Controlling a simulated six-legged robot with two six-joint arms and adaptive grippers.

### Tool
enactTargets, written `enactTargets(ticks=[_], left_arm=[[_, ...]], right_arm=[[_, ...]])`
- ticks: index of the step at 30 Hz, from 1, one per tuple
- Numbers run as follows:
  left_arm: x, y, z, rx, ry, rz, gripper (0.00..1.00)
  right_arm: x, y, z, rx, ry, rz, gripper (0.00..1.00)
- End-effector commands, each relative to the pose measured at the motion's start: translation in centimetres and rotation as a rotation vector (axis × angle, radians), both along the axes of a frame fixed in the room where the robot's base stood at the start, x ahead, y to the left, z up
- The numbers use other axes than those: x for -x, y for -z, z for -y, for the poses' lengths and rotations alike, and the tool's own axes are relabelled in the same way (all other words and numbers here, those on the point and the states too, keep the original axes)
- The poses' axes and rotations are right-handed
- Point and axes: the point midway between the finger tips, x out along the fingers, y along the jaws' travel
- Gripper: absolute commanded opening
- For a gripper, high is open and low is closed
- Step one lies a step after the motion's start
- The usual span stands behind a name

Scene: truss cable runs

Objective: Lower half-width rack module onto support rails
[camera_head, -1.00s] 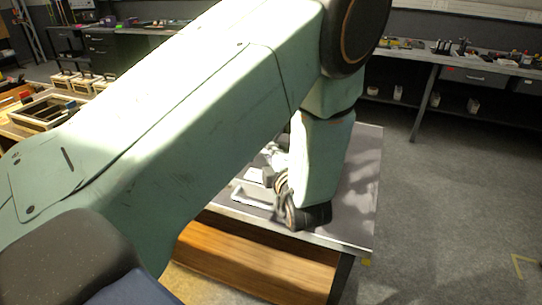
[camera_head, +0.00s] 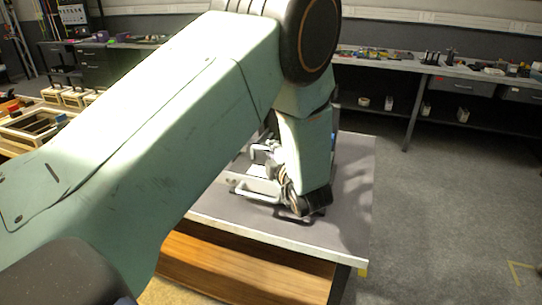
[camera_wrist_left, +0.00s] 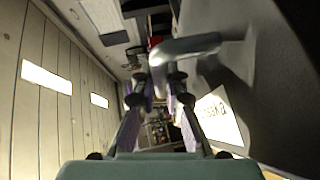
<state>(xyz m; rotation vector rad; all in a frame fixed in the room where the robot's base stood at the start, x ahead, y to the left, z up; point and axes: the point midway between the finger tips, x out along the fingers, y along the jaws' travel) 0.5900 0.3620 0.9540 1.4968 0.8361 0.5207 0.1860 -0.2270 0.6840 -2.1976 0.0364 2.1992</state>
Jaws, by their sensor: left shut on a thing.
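My left gripper (camera_wrist_left: 158,90) shows in the wrist view with its two fingers at a bent silver handle (camera_wrist_left: 186,47), and it is shut on it. In the head view my left arm reaches over a grey-topped table, and its dark wrist is low over the tabletop. A silver U-shaped handle (camera_head: 256,191) and pale parts show just left of the wrist. The rack module's body is mostly hidden behind my arm, and I cannot make out the support rails or whether the module touches them. My right gripper is not in view.
The grey table (camera_head: 335,225) has a bare right side and a wooden front panel (camera_head: 245,270) below. A bench with tools (camera_head: 440,68) runs along the back. Wooden trays (camera_head: 35,125) are at the left. The grey floor (camera_head: 450,200) to the right is clear.

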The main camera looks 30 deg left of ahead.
Motion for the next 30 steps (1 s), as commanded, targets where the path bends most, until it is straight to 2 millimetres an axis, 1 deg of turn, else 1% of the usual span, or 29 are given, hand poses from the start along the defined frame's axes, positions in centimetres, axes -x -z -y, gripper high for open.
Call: enactTargets(ticks=[9, 15, 20, 30], left_arm=[[-2.1, -0.1, -0.5, -0.002, -0.001, 0.008, 0.00], [-3.0, -0.1, -0.7, -0.001, 0.000, 0.006, 0.00], [-3.5, -0.2, -0.8, -0.002, 0.000, 0.006, 0.00], [-3.4, -0.1, -0.8, -0.002, 0.000, 0.006, 0.00]], right_arm=[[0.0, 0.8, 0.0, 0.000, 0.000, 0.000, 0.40], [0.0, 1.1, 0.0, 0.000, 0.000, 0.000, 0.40], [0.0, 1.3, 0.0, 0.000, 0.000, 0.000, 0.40], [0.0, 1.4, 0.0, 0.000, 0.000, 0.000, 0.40]])
